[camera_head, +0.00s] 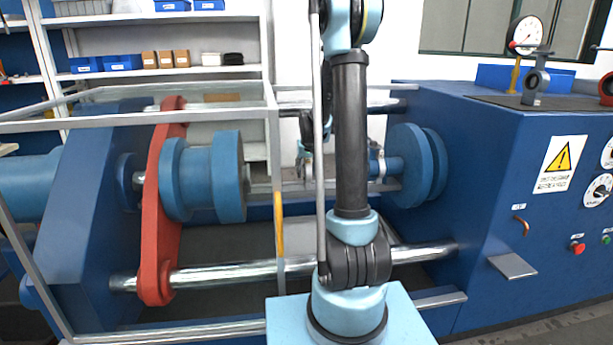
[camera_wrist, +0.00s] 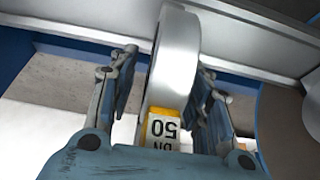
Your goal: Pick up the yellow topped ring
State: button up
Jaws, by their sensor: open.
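A silver-grey ring (camera_wrist: 175,55) with a yellow and white block (camera_wrist: 160,128) marked "DN 50" stands edge-on in the middle of the wrist view. My gripper (camera_wrist: 165,65) is open, with one finger on the left of the ring and one on the right. The ring sits between the fingers, and a narrow gap shows on the left side. On the right the finger is very near the ring, and I cannot tell whether it touches. In the head view my own arm hides most of this spot, and I cannot make out the ring there.
A blue test machine has a red crossbar (camera_head: 162,205), a blue flange (camera_head: 215,178) on the left, and another flange (camera_head: 418,165) on the right. A metal frame (camera_head: 274,185) stands left of my arm. A blue cabinet (camera_head: 520,210) with a gauge (camera_head: 525,33) stands at right.

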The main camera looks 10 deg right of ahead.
jog(key=shift+f, duration=0.1)
grip_shut()
dwell(0.3)
